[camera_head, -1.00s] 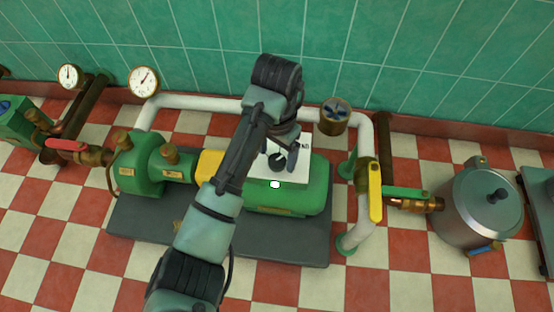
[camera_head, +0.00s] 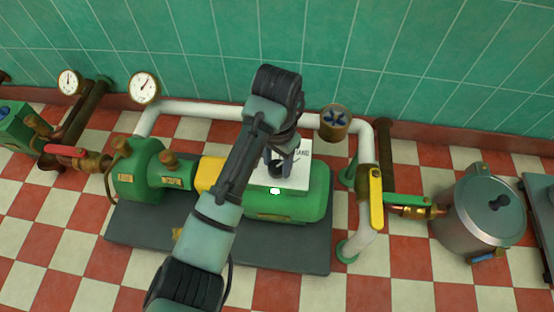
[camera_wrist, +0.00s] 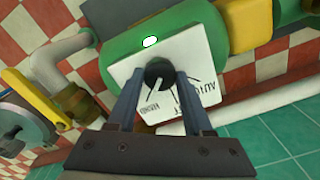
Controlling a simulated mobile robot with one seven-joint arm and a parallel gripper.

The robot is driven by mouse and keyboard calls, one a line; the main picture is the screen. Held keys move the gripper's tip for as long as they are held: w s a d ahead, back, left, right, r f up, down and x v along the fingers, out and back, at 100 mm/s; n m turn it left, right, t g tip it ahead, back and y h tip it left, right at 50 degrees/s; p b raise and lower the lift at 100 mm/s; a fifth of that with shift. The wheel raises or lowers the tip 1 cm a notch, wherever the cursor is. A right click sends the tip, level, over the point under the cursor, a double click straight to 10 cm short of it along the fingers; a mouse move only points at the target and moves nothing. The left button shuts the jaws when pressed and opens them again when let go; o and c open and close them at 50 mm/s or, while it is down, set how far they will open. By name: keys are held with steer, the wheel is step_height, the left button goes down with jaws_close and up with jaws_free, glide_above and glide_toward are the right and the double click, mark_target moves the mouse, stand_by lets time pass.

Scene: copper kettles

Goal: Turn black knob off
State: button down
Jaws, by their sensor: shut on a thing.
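The black knob (camera_wrist: 159,73) sits on a white panel (camera_wrist: 200,50) on top of the green pump motor. Its white pointer line and some lettering on the panel show in the wrist view. In the head view the knob (camera_head: 277,169) is partly hidden by my gripper, and the panel (camera_head: 300,172) lies below it. My gripper (camera_wrist: 158,82) has one finger on each side of the knob and is shut on it. A lit white lamp (camera_wrist: 151,41) shows at the panel's edge.
A white pipe (camera_head: 185,101) runs behind the pump. A yellow lever (camera_head: 376,197), a green lever (camera_head: 405,200) and a steel pot (camera_head: 480,215) stand to the right. Gauges (camera_head: 144,87) stand at the back left.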

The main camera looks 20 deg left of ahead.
steer(key=shift+r+n+p, duration=0.3)
steer(key=shift+r+p, duration=0.05)
steer(key=shift+p, duration=1.75)
steer(key=n+p, duration=0.1)
steer(key=p, duration=0.3)
steer(key=shift+s+d, duration=0.1)
steer(key=shift+n+p, duration=0.3)
steer(key=shift+p, duration=0.55)
steer(key=shift+f+n+p, duration=0.15)
steer(key=shift+n+p, duration=0.45)
steer(key=shift+p, duration=0.6)
steer(key=shift+n+p, duration=1.1)
steer(key=shift+p, duration=0.05)
steer(key=shift+f+n+p, duration=0.2)
steer(key=shift+n+p, duration=0.75)
steer(key=shift+n, duration=0.55)
steer(key=shift+c, duration=1.5)
jaws_free()
